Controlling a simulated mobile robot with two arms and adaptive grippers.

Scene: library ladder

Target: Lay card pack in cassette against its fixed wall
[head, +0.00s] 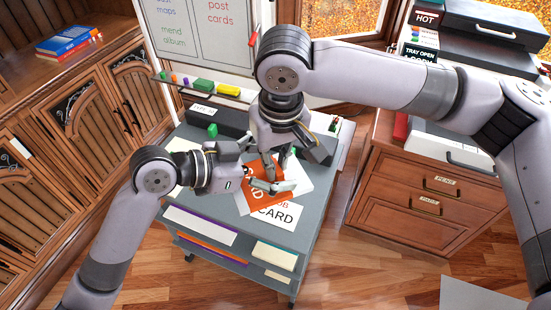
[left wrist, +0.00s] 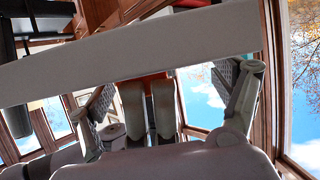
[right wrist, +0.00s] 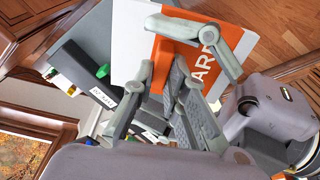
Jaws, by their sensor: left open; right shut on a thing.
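An orange card pack with white lettering (head: 252,203) is over the middle of the grey cart; it also shows in the right wrist view (right wrist: 207,62). My right gripper (head: 277,172) points down from above and is shut on the pack's orange edge. My left gripper (head: 268,186) is open beside the pack, its fingers close to the orange face. In the left wrist view, a pale bar crosses above the open left fingers (left wrist: 170,100), with a little orange behind it. I cannot make out the cassette or its fixed wall for sure; the arms and pack hide part of the cart top.
A white sheet marked CARD (head: 283,217) lies on the grey cart (head: 208,200). A dark box with a label (head: 190,119) and a green block (head: 212,130) stand at the back. A whiteboard (head: 195,40) rises behind. A wooden drawer cabinet (head: 415,190) stands right.

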